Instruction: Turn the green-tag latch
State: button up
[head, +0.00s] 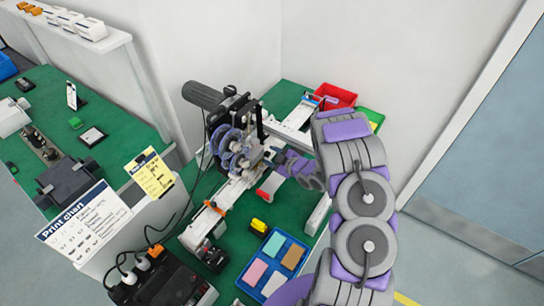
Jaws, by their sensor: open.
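A dark coder machine (222,118) with purple-blue reels (228,142) stands on the green bench. I cannot make out a green tag or its latch on it; my gripper and the machine's small parts overlap there. My gripper (277,160) is at the right side of the machine's head, pointing left, with its jaws open. It is too small to tell whether it touches anything.
A blue tray (248,279) with coloured blocks and a yellow-black item (259,226) lie in front. A red bin (336,95) and a green bin (371,116) stand behind my arm. A print chart (84,222) and a black power box (160,283) are at the left.

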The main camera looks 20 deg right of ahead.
jog(key=v, duration=1.7)
jog(key=shift+s, duration=0.2)
